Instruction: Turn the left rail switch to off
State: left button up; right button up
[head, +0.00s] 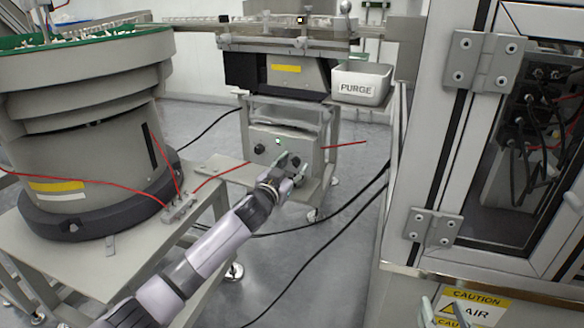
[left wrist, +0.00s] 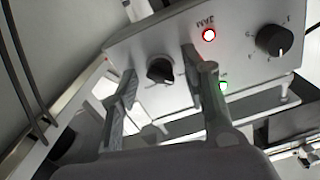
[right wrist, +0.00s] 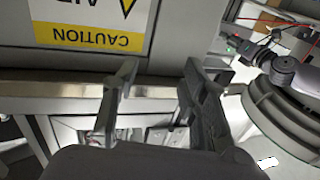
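A light metal control box (head: 262,139) under the rail carries two black knobs. In the left wrist view, the smaller black switch (left wrist: 160,70) with a pale pointer mark appears between the fingers of my left gripper (left wrist: 160,92). The fingers are apart, one on each side; I cannot tell whether either touches it. A larger black dial (left wrist: 274,40) sits to the right, with a lit red lamp (left wrist: 209,35) and a lit green lamp (left wrist: 223,85) between them. In the head view my left gripper (head: 287,164) is in front of the box. My right gripper (right wrist: 156,88) is open and empty.
A grey bowl feeder (head: 85,100) stands on a table at left. A PURGE bin (head: 360,84) sits beside the rail unit. A cabinet (head: 425,130) with an AIR caution label (head: 472,308) is at right, close to my right gripper. Cables cross the floor.

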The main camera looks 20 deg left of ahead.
pick_arm(q)
grip_shut()
dwell(0.3)
jog(key=m+p, duration=0.2)
jog(key=m, duration=0.1)
jog(key=shift+r+p, duration=0.1)
jog(key=shift+p, duration=0.3)
jog(key=m+p, duration=0.2)
jog(key=m, duration=0.3)
jog(key=shift+m, duration=0.5)
pick_arm(e)
jog(key=s+d+f+g+h, duration=0.1)
jog(key=s+d+f+g, duration=0.2)
jog(key=s+f+g, duration=0.3)
jog(key=s+d+f+g+h, duration=0.2)
jog(key=s+d+f+g, duration=0.1)
jog(key=s+f+g, duration=0.4)
jog(key=shift+s+f+m, duration=0.4)
jog(key=shift+s+f, duration=0.3)
jog(key=shift+f, duration=0.85)
jog(key=shift+d, duration=0.1)
pick_arm(q)
jog(key=shift+o, duration=0.5)
grip_release()
